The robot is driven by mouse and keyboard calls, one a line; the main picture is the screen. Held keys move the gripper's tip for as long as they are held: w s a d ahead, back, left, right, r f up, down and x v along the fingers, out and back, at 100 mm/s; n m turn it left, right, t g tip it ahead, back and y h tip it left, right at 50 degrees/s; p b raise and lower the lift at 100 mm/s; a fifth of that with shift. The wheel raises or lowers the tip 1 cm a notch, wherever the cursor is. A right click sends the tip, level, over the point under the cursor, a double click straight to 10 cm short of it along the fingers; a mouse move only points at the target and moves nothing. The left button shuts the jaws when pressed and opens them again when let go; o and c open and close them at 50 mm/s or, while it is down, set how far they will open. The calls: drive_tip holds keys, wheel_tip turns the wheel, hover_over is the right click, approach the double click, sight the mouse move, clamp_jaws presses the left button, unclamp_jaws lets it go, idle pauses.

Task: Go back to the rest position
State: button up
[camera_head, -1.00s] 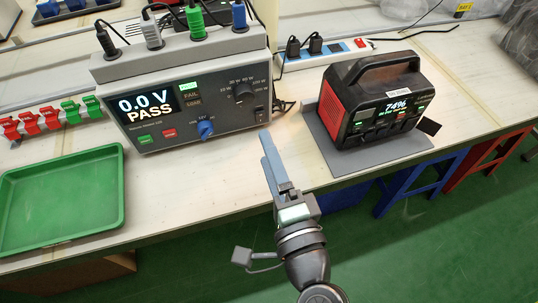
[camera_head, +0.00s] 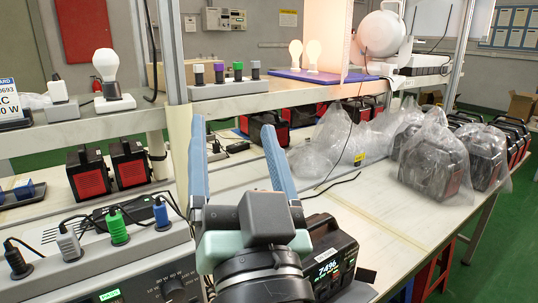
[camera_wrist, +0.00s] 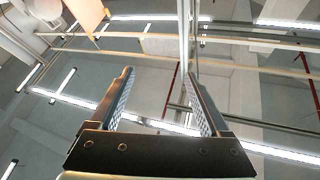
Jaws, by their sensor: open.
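My gripper (camera_head: 235,150) stands upright in the middle of the head view, with its two blue fingers spread apart and nothing between them. In the wrist view my gripper (camera_wrist: 160,95) is also open and empty, pointing up toward the ceiling lights. The fingers are raised in front of the shelf and appear clear of everything. The black and red power station (camera_head: 328,258) with a lit display sits on the bench behind and right of my wrist, partly hidden by it.
The grey tester (camera_head: 150,270) with several plugs on top is at lower left. Bulbs (camera_head: 113,75) stand on the shelf (camera_head: 130,122). Plastic-wrapped power stations (camera_head: 435,160) fill the bench at right. Bare bench (camera_head: 400,225) lies in front of them.

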drive_tip(key=s+d+r+t+h, duration=0.3)
drive_tip(key=s+r+t+h, duration=0.3)
drive_tip(key=r, duration=0.7)
wheel_tip(320, 180, up, 19)
drive_tip(key=s+g+y+p, duration=0.1)
drive_tip(key=p, duration=1.8)
drive_tip(key=shift+n, duration=0.4)
drive_tip(key=shift+d+f, duration=0.1)
